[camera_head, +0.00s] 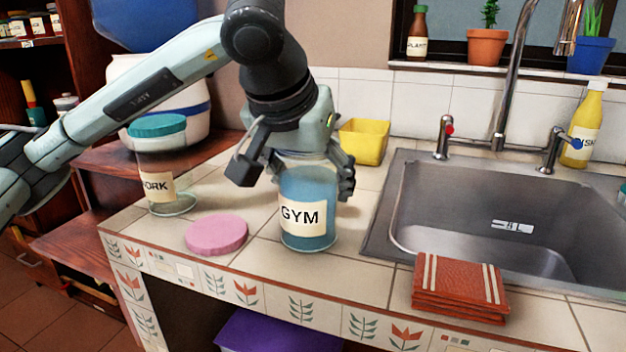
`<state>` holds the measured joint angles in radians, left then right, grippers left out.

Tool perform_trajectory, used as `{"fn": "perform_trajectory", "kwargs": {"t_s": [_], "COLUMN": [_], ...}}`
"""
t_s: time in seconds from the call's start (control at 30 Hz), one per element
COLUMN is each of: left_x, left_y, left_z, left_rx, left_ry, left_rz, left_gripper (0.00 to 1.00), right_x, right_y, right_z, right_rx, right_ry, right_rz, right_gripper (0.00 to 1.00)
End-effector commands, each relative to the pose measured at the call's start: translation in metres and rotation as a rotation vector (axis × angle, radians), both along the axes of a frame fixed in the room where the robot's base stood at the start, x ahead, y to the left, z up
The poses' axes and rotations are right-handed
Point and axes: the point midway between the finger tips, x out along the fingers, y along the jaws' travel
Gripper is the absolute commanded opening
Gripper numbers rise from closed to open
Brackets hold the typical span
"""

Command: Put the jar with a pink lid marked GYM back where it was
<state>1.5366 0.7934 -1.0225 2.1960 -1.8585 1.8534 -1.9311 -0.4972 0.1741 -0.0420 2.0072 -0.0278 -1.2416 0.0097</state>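The jar marked GYM (307,233) is clear glass with blue contents and a white label. It stands upright on the tiled counter, left of the sink. Its top is partly hidden by my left gripper (297,177), so I cannot see a lid on it. A pink lid (217,235) lies flat on the counter left of the jar, apart from it. My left gripper reaches down over the jar with its fingers spread on either side. A gap shows between the left finger and the glass; the right finger is close to the jar. My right gripper is out of view.
A teal-lidded jar marked WORK (160,187) stands at the left. A yellow container (364,142) is behind, the sink (480,210) at the right. A folded red cloth (460,289) lies at the front edge. A purple object (275,334) is below the counter.

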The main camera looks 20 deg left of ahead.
Motion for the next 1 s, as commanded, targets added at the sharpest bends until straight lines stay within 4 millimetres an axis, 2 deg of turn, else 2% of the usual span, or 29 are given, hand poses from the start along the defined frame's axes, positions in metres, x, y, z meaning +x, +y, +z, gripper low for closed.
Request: {"fn": "perform_trajectory", "kwargs": {"t_s": [0.17, 0.2, 0.4, 0.77, 0.87, 1.0], "left_x": [0.001, 0.0, 0.0, 0.0, -0.005, -0.02], "left_y": [0.0, 0.0, 0.0, 0.0, 0.0, 0.0], "left_z": [0.001, -0.001, 0.0, 0.002, 0.011, 0.034], "left_rx": [-0.002, 0.0, 0.0, 0.0, 0.0, -0.001], "left_ry": [-0.005, 0.0, 0.0, 0.0, -0.003, -0.006], "left_rz": [0.0, 0.0, 0.0, 0.0, -0.001, -0.002], "left_gripper": [0.07, 0.69, 0.92, 0.92, 0.92, 0.92], "right_x": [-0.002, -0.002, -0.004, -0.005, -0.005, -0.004], "right_y": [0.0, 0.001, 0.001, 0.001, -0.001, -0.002], "right_z": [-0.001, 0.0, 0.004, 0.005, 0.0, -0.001], "right_rx": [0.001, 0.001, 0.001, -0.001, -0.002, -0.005], "right_ry": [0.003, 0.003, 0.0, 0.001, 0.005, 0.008], "right_rz": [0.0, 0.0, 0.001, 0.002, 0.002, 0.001], "right_gripper": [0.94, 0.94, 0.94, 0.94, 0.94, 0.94]}}
